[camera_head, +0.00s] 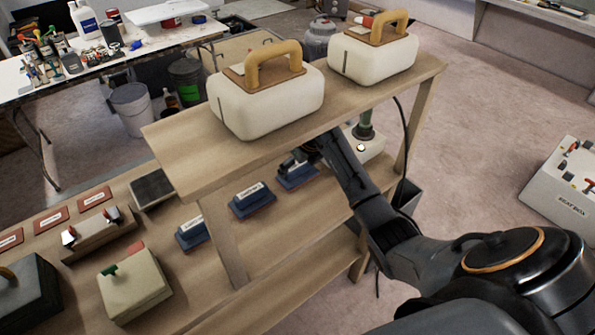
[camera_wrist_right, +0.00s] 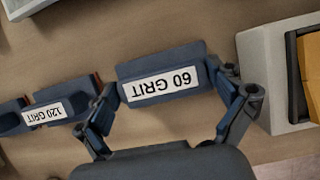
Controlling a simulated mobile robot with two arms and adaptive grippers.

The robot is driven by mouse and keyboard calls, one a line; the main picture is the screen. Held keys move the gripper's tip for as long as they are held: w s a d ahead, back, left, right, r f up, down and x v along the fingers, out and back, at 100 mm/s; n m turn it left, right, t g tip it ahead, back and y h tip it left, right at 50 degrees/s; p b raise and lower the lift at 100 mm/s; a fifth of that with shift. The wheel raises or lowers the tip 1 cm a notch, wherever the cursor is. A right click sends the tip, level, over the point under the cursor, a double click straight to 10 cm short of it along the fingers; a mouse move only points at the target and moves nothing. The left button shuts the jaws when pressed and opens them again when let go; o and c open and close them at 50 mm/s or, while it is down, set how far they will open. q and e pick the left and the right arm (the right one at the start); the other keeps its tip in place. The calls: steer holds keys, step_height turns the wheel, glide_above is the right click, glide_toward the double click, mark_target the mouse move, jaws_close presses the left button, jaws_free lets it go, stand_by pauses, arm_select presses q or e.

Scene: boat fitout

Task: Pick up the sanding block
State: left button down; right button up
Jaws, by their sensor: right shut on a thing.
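A blue sanding block (camera_wrist_right: 160,78) with a white label reading "60 GRIT" sits between the two fingers of my right gripper (camera_wrist_right: 168,108) in the wrist view. The fingers are closed on its two ends. In the head view this block (camera_head: 298,179) is at the right end of a row of blue blocks under the raised shelf, and my right gripper (camera_head: 298,158) is over it, partly hidden. I cannot tell whether the block touches the bench. A neighbouring block labelled "120 GRIT" (camera_wrist_right: 55,112) lies beside it. My left gripper is not in view.
The raised wooden shelf (camera_head: 180,150) above my right arm carries two cream cases with tan handles (camera_head: 265,105). More blue blocks (camera_head: 252,200) stand to the left. A pale box with a green-topped tool (camera_head: 365,142) is close on the right. A shelf leg (camera_head: 222,240) stands in front.

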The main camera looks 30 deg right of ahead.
steer(key=shift+w+d+r+b, duration=0.1)
steer(key=shift+r+b, duration=0.3)
steer(key=shift+r, duration=0.25)
steer(key=shift+b+v, duration=0.55)
steer(key=shift+v, duration=0.55)
steer(key=s+b, duration=0.1)
steer(key=s, duration=0.4)
steer(key=s+b, duration=0.1)
steer(key=s, duration=0.4)
steer(key=s+d+b, duration=0.1)
steer(key=s+b, duration=0.1)
steer(key=s, duration=0.4)
steer(key=shift+s+r, duration=0.1)
steer(key=shift+s, duration=0.55)
